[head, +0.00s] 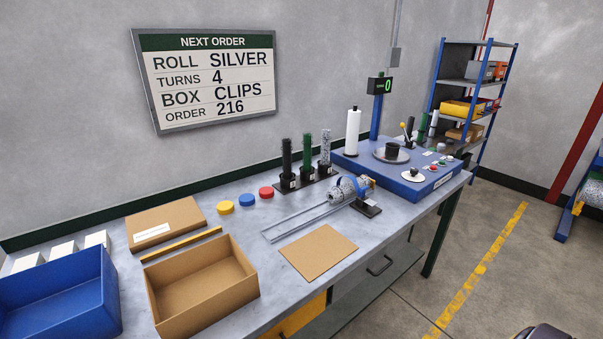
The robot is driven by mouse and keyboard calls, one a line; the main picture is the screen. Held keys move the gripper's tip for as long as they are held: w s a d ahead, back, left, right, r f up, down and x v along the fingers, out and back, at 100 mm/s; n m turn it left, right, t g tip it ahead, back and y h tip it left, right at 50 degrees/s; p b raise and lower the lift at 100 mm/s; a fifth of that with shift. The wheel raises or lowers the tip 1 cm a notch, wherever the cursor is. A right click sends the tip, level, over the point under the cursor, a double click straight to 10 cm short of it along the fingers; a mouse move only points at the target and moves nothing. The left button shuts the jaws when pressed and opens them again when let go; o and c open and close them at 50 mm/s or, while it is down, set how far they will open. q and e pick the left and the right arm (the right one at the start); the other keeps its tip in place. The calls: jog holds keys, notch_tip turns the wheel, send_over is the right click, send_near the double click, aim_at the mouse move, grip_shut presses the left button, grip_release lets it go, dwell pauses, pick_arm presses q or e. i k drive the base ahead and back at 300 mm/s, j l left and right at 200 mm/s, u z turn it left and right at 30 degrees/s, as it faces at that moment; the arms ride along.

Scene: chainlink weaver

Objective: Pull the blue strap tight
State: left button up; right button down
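No blue strap shows clearly as a strap. A small round blue piece (246,200) lies flat on the workbench (226,228) between a round yellow piece (225,208) and a round red piece (266,192). Neither of my grippers is in view.
An open cardboard box (200,286) and a blue bin (60,295) stand at the left front. A brown sheet (318,251) lies before the rails. A blue machine (405,182) with a knob and buttons stands at the bench's right end. The floor (510,270) right of the bench is mostly clear.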

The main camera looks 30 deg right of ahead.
aim_at(363, 190)
jog(key=z, duration=1.35)
